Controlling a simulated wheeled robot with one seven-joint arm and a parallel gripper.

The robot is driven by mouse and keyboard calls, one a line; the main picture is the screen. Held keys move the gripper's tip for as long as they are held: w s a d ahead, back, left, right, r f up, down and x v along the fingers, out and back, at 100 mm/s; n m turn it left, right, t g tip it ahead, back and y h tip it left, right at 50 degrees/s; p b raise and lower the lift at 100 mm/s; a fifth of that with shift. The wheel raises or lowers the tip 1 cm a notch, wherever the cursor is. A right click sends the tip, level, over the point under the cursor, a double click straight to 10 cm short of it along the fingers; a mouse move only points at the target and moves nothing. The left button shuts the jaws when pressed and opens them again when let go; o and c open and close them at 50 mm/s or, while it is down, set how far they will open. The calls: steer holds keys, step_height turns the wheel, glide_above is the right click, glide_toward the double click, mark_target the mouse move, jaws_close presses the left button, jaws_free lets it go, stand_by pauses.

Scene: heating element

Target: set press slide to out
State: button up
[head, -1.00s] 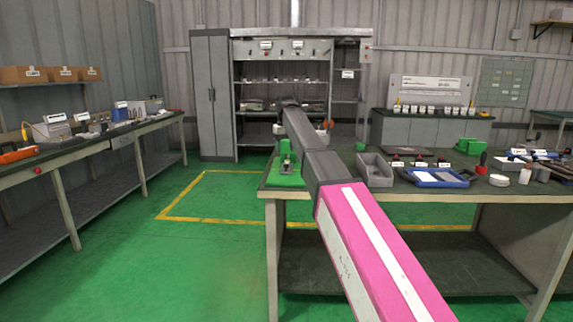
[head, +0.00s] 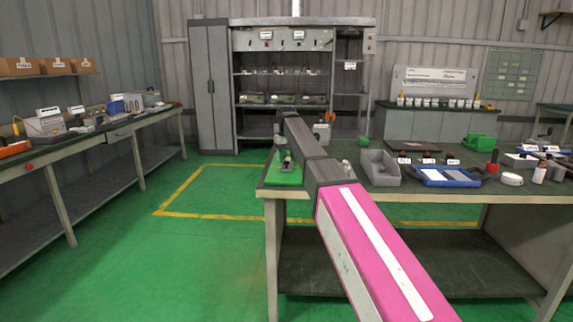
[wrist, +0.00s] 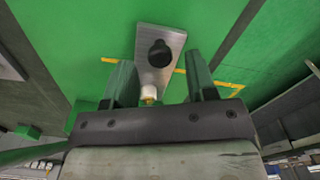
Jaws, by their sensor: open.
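The press stands on a green base (head: 284,178) at the near left corner of the workbench, partly behind my arm in the head view. In the wrist view, a grey metal plate (wrist: 147,72) with a round black knob (wrist: 160,53) lies ahead of my gripper. A small white and brass piece (wrist: 149,93) sits at its near end. I cannot tell which part is the slide, or whether it is in or out. My gripper (wrist: 160,76) is open, its two fingers on either side of the plate, with no clear contact. The head view hides the gripper behind the arm.
On the workbench (head: 420,186), a grey bin (head: 380,168) and a blue tray (head: 447,177) stand to the right of my arm. A red-handled tool (head: 492,163) is further right. Green floor (head: 190,255) is open at the left.

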mark_target(286, 162)
steer(key=shift+f, duration=1.5)
jaws_close()
steer(key=s, duration=1)
steer(key=shift+s+a, duration=0.2)
steer(key=shift+s, duration=0.05)
jaws_free()
steer(key=shift+s, duration=0.1)
